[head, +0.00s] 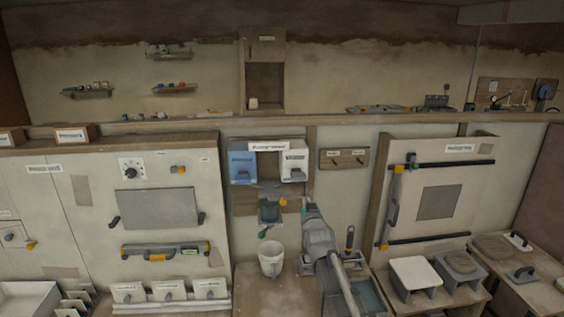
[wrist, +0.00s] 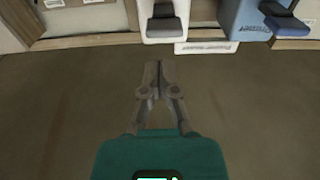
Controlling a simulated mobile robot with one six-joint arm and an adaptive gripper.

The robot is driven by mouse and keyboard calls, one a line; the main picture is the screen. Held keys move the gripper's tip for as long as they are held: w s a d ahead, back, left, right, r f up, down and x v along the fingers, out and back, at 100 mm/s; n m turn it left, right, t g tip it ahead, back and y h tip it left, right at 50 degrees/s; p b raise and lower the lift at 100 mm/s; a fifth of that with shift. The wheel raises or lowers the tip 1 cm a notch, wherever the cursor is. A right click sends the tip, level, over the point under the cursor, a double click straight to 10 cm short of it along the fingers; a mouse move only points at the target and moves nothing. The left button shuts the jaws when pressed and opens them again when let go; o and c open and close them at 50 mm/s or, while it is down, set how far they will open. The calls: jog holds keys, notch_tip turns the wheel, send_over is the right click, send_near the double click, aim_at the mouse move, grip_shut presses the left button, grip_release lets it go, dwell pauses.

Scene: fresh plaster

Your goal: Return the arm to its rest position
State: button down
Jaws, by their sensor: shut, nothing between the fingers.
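My arm reaches up from the lower right in the head view. My gripper (head: 306,206) is at its far end, in front of the wall panel and just below the white dispenser (head: 294,166). In the wrist view my gripper (wrist: 159,70) has its two grey fingers together, with nothing between them. The white dispenser (wrist: 166,20) and the blue dispenser (wrist: 250,18) appear at the top of that view, beyond the fingertips. The blue dispenser is also in the head view (head: 242,166).
A white bucket (head: 271,260) stands on the bench left of my arm. A tray of bluish liquid (head: 367,296) lies right of it. A framed panel (head: 439,203) and stools (head: 414,273) are farther right. A cabinet front (head: 160,170) fills the left.

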jog(key=s+d+f+g+h+b, duration=0.1)
jog(key=s+d+f+g+b, duration=0.1)
jog(key=s+f+g, duration=0.55)
jog(key=s+d+f+g+b, duration=0.15)
jog(key=s+f, duration=0.25)
jog(key=f, duration=0.6)
jog(key=s+d+f+g+b, duration=0.1)
jog(key=s+f+g, duration=0.3)
jog(key=s, duration=0.6)
jog(key=s+d+f+g+b, duration=0.1)
jog(key=s+f+g, duration=0.4)
jog(key=s, duration=0.5)
jog(key=shift+m+g+b, duration=0.35)
jog(key=shift+m+g, duration=0.05)
jog(key=shift+g, duration=0.1)
